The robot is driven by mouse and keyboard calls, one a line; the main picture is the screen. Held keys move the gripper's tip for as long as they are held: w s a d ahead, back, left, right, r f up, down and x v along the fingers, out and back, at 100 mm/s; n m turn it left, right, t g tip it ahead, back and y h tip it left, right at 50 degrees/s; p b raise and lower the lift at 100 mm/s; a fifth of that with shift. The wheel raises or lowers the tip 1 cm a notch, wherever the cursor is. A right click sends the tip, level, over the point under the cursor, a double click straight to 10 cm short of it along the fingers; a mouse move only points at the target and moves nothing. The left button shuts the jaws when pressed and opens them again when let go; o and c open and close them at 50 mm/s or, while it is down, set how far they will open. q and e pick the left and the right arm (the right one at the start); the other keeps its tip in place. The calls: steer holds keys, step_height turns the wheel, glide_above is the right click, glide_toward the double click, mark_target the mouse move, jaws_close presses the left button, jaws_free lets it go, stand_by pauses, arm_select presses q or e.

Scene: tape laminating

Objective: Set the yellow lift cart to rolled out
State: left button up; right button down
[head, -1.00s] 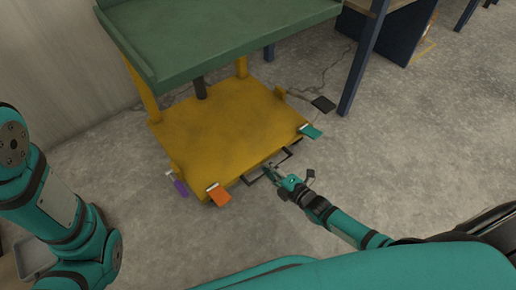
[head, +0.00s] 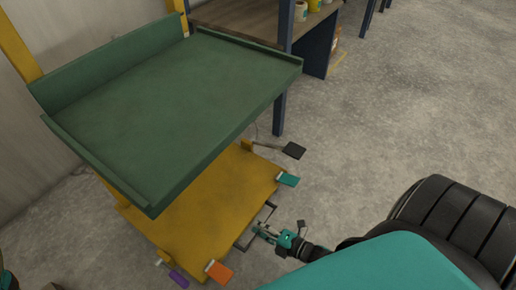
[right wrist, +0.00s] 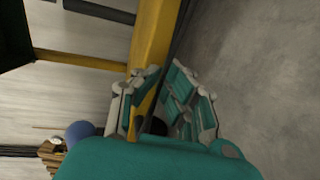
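The yellow lift cart has a yellow base (head: 205,215), a raised green tray top (head: 180,100) and a dark bar handle (head: 243,243) at the base's front edge. Purple (head: 178,278), orange (head: 218,271), teal (head: 288,179) and black (head: 294,150) pedals stick out from the base. My right gripper (head: 262,231) is low at the handle. In the right wrist view its fingers (right wrist: 165,72) close in on a thin dark bar, and it looks shut on the handle.
A workbench with a wooden top (head: 237,20) and a dark blue leg (head: 280,112) stands behind the cart. A pale wall (head: 40,140) is at the left. Bare concrete floor (head: 400,110) lies open to the right.

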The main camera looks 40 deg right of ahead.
steer(key=shift+s+d, duration=0.15)
steer(key=shift+s, duration=0.3)
steer(key=c, duration=1.5)
jaws_free()
steer(key=shift+s+d, duration=0.1)
steer(key=shift+c, duration=0.2)
steer(key=shift+o, duration=1.3)
steer(key=v, duration=1.1)
steer(key=shift+s, duration=0.4)
steer(key=shift+d+r, duration=0.1)
steer(key=shift+r, duration=0.05)
